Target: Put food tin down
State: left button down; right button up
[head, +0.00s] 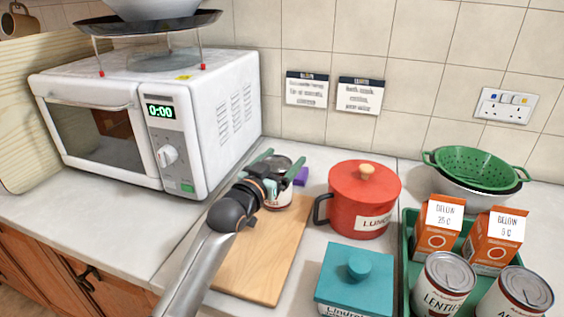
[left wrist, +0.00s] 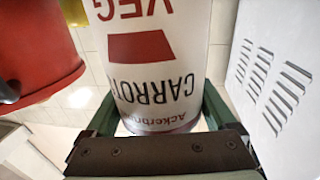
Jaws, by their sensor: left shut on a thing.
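The food tin (head: 280,198) is partly hidden behind my left gripper (head: 270,172) in the head view, at the far end of the wooden board. The gripper's green fingers are shut on it. In the left wrist view the tin (left wrist: 155,55) fills the middle, between the fingers. Its white label has a red patch and reads "VEG", "CARROT" and "Acker...", upside down in that picture. I cannot tell whether the tin's base touches the board or hangs just above it. My right gripper is not in view.
The wooden board (head: 262,262) has a bare near part. A white microwave (head: 228,110) stands left, a red lidded pot (head: 352,205) right, with a small purple thing (head: 301,176) behind. A teal box (head: 352,275) and a green tray (head: 408,240) of cartons and tins stand nearer right.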

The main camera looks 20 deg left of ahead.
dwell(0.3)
pick_arm(q)
jog(key=shift+f, duration=0.2)
grip_release()
jog(key=shift+f, duration=0.1)
jog(key=shift+r, duration=0.25)
jog(key=s+a, duration=0.2)
jog(key=s, duration=0.9)
jog(key=shift+s+a, duration=0.15)
jog(key=shift+s, duration=0.25)
